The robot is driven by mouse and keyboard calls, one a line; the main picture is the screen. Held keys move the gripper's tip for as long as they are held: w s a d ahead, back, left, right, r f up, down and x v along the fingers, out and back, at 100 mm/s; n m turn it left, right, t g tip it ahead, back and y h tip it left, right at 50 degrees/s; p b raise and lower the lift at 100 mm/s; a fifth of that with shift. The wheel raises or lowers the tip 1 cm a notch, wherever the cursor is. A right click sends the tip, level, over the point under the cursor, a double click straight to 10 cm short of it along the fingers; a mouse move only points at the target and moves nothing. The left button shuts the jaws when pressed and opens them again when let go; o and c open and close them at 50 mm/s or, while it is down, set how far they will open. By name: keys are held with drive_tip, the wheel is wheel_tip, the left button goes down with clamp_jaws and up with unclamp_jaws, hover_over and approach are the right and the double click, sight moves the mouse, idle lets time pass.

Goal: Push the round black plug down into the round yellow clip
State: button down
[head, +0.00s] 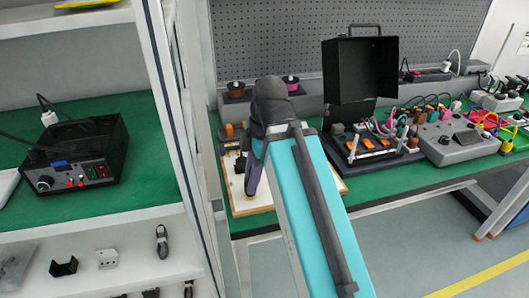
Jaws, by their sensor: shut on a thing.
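My gripper (251,190) points down over a white board with a wooden edge (245,208) on the green bench, and my arm hides much of it. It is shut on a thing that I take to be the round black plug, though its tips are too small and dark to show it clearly. A small black part (240,165) shows just left of the gripper, over the board. I cannot make out the round yellow clip, nor whether the plug touches it.
A raised black lid (360,70) stands behind a kit of cables and blocks, right of my arm. A grey box (458,142) with cables is farther right. Two spools (236,89) (291,83) sit behind. A shelf unit's white post (168,100) stands left, with a black power supply (75,160).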

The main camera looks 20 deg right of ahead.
drive_tip(key=shift+f+b, duration=0.5)
idle(1.7)
drive_tip(key=c, duration=1.4)
unclamp_jaws()
wheel_tip(320, 180, up, 14)
drive_tip(key=d+p, duration=0.2)
drive_tip(key=p, duration=1.1)
drive_tip(key=shift+d+f, duration=0.25)
drive_tip(key=shift+d, duration=0.1)
drive_tip(key=shift+r+p, duration=0.1)
drive_tip(key=shift+p, duration=0.2)
